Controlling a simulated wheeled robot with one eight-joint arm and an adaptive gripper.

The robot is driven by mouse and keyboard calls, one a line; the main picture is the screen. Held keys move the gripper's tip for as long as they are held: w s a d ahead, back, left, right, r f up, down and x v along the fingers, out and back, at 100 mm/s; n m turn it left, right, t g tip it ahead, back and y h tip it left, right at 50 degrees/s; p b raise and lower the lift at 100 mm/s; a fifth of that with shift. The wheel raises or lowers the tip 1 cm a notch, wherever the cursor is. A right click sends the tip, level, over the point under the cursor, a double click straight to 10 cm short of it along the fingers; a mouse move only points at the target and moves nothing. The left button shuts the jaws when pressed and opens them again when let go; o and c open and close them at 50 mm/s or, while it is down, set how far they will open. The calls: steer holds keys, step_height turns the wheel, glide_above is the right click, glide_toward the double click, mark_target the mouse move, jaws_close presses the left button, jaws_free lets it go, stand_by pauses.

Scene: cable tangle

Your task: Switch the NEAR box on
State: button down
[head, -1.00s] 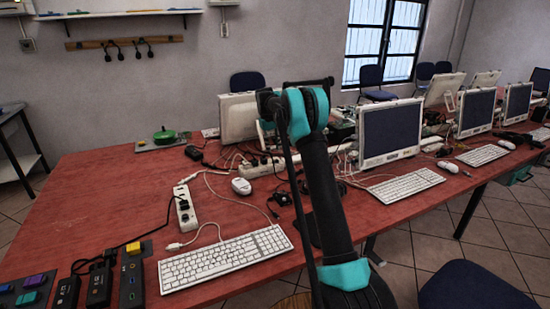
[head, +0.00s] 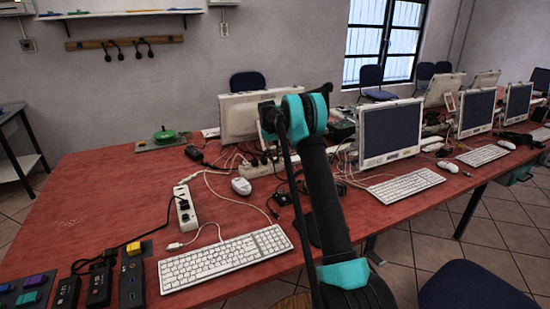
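No label that I can read marks a NEAR box. At the front left of the red table stand several small dark boxes: a narrow black box (head: 66,292), another black box (head: 100,284) beside it with a black cable, and a dark panel with a yellow part (head: 131,280). A white power strip (head: 185,208) with a black plug in it lies behind them. Another white strip (head: 264,168) lies farther back among cables. My arm rises at the middle right to a teal joint. My gripper cannot be made out; the arm's far end is hidden behind that joint.
A white keyboard (head: 225,258) and a white mouse (head: 241,186) lie left of my arm. A panel with teal and purple parts (head: 27,290) sits at the front left corner. Monitors (head: 390,130) line the right side. The table's left middle (head: 105,195) is bare.

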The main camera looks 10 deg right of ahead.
steer(key=shift+w+d+y, duration=0.1)
steer(key=shift+d+y, duration=0.25)
steer(key=shift+y, duration=0.35)
steer(key=shift+d+g+y, duration=0.1)
steer(key=shift+g+y, duration=0.5)
steer(key=shift+y, duration=0.6)
steer(key=c, duration=1.6)
jaws_free()
steer(key=shift+c, duration=0.2)
step_height(320, 180, up, 12)
steer(key=d, duration=0.2)
steer(key=shift+w, duration=0.4)
steer(key=shift+s, duration=0.1)
